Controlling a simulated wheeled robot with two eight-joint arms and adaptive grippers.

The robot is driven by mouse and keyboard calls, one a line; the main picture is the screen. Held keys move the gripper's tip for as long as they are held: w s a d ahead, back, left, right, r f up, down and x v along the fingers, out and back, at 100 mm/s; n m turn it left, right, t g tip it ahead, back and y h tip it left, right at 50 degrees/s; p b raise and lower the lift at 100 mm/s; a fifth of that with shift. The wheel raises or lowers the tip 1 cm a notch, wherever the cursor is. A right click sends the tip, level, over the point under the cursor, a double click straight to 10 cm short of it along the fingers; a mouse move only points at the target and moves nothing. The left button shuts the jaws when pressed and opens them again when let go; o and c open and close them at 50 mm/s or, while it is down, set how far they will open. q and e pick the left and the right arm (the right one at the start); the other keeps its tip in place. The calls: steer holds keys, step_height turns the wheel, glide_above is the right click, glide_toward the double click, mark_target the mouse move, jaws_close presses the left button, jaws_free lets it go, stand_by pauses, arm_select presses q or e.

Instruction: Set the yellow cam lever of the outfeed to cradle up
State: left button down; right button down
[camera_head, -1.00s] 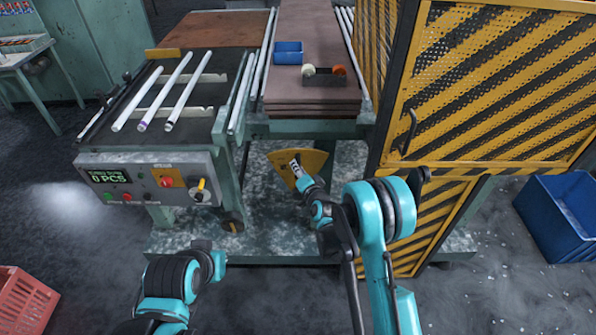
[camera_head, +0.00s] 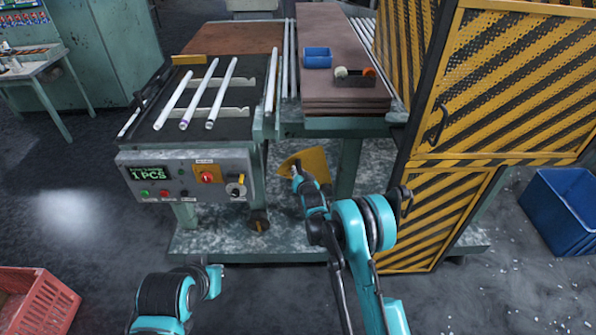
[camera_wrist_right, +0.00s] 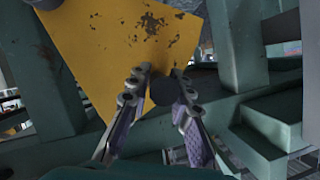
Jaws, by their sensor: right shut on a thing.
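The yellow cam lever (camera_head: 316,162) is a scuffed yellow plate below the outfeed table, between its green legs. It fills the upper left of the right wrist view (camera_wrist_right: 105,50). My right gripper (camera_head: 296,170) is at the plate's left side. In the right wrist view, its two fingers (camera_wrist_right: 168,90) close around a dark round knob (camera_wrist_right: 172,86) in front of the yellow plate. How the knob joins the plate is hidden. Part of my left arm shows at the bottom left, but I cannot make out its gripper.
A control panel (camera_head: 215,163) with a display reading 1 PCS stands left of the lever. Glass tubes (camera_head: 199,95) lie on the rack above it. A yellow-black striped guard (camera_head: 520,85) stands close on the right. A blue bin (camera_head: 562,212) and a red crate (camera_head: 38,298) are on the floor.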

steer(key=shift+a+f, duration=0.2)
steer(key=shift+a, duration=0.2)
steer(key=c, duration=1.4)
jaws_free()
steer(key=shift+o, duration=0.2)
steer(key=v, duration=1.2)
